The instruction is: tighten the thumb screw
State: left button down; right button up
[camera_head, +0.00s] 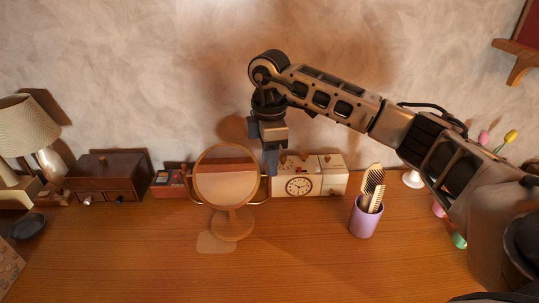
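A round tilting mirror (228,177) in a wooden frame stands on a round-footed base (232,229) on the tabletop. A curved yoke holds it at both sides. The thumb screw cannot be made out clearly; the mirror's right pivot is small and close to my gripper. My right gripper (272,165) points down just right of the mirror's upper right rim. Its fingers overlap in this view, so their opening is hidden, and I cannot tell whether they touch the mirror. My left gripper is not in view.
A cream box with a clock face (299,187) stands right of the mirror. A purple cup (365,217) with combs is farther right. A dark wooden chest (106,178) and a lamp (27,127) stand left. The front tabletop (290,265) is clear.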

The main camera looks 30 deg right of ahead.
jog(key=shift+r, duration=0.1)
notch_tip(320, 180, up, 16)
jog(key=shift+p, duration=0.4)
dwell(0.5)
